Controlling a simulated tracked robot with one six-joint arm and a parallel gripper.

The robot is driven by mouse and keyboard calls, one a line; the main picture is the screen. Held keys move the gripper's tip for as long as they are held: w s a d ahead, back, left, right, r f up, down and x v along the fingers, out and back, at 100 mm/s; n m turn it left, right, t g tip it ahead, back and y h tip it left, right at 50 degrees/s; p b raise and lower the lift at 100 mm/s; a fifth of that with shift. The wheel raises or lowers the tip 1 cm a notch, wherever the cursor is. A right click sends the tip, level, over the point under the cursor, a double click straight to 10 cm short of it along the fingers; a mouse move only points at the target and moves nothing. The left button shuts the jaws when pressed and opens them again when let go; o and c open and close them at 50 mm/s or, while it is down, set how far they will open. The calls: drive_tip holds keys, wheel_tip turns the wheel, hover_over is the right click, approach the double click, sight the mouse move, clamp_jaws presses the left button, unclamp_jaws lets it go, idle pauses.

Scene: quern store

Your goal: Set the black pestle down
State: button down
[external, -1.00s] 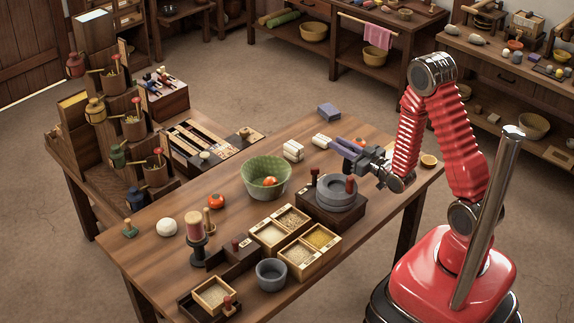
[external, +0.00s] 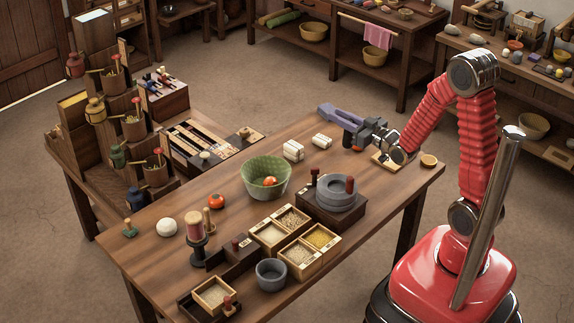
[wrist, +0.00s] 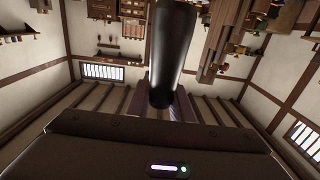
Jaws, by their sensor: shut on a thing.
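The black pestle (wrist: 172,50) shows large in the wrist view, a smooth dark rod with a rounded end, running from the top edge down to between my fingers. My gripper (external: 328,112) is shut on it, at the far edge of the table in the external view, with its purple-grey fingers pointing left. I cannot make out the pestle in the external view, nor tell whether it touches anything. A small tan board (external: 382,163) lies on the table below my wrist, partly hidden by it.
A grey stone quern (external: 336,193) on a dark wooden base and a green bowl (external: 266,190) holding a tomato stand nearer. A small round wooden dish (external: 428,160) is at the right end. Bare wood shows left of the blocks.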

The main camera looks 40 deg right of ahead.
drive_tip(key=a+n+g+y, duration=0.1)
drive_tip(key=a+n+y, duration=0.45)
drive_tip(key=a, duration=2.35)
drive_tip(key=s+a+n+g+y, duration=0.1)
drive_tip(key=s+a+y, duration=0.1)
drive_tip(key=s+a, duration=0.5)
drive_tip(key=s+a+n+g+y, duration=0.1)
drive_tip(key=s+a+g+y, duration=0.15)
drive_tip(key=a, duration=0.85)
drive_tip(key=s+a+n+g+y, duration=0.1)
drive_tip(key=s+a+y, duration=0.1)
drive_tip(key=s+a, duration=0.55)
wheel_tip(320, 180, down, 11)
drive_tip(key=w+a, duration=0.1)
drive_tip(key=shift+w+a, duration=0.15)
drive_tip(key=shift+w, duration=0.15)
drive_tip(key=shift+f, duration=0.25)
drive_tip(key=shift+f, duration=2.75)
